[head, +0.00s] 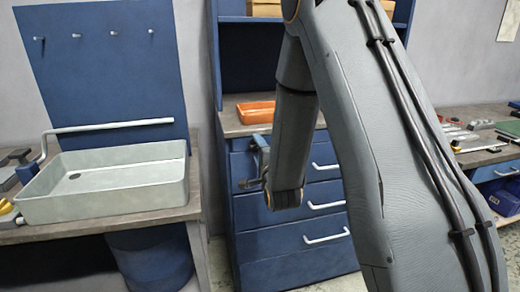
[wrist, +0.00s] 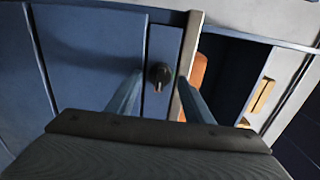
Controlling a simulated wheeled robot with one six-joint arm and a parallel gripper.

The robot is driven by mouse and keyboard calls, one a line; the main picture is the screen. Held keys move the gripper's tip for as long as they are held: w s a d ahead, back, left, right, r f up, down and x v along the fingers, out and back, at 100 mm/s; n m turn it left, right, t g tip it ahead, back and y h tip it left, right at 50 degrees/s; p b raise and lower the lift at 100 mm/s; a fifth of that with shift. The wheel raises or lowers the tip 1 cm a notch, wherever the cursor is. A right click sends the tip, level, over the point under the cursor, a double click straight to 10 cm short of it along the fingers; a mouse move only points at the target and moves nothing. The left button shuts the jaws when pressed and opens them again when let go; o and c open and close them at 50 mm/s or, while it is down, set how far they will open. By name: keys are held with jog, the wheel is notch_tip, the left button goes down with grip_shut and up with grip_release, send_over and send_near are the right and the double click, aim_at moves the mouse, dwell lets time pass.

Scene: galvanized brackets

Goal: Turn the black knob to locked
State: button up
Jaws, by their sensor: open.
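The black knob (wrist: 160,75) sits on a narrow blue panel in the wrist view, with a small lighter mark on its lower face. I cannot read whether it stands at locked. My gripper (wrist: 160,86) is open, with one finger on each side of the knob in the picture. The fingers look apart from the knob, and the gap in depth is hard to judge. In the head view the knob cannot be made out, and my arm hides part of the blue cabinet (head: 285,240).
A light upright edge (wrist: 188,60) stands right of the knob, close to the right finger. Beyond it are a dark opening and an orange object (wrist: 199,72). In the head view, an orange tray (head: 256,112) lies on the counter, and a grey sink (head: 110,190) stands at left.

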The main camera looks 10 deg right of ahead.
jog(key=s+b, duration=0.1)
jog(key=s, duration=0.6)
jog(key=shift+s+b, duration=0.2)
jog(key=shift+b, duration=0.1)
jog(key=s+f+n+g, duration=0.7)
jog(key=f+n+g, duration=0.1)
jog(key=n, duration=0.1)
jog(key=s+n+g, duration=0.9)
jog(key=s, duration=1.1)
jog(key=shift+d+g, duration=0.15)
jog(key=shift+g, duration=0.15)
jog(key=shift+s, duration=0.1)
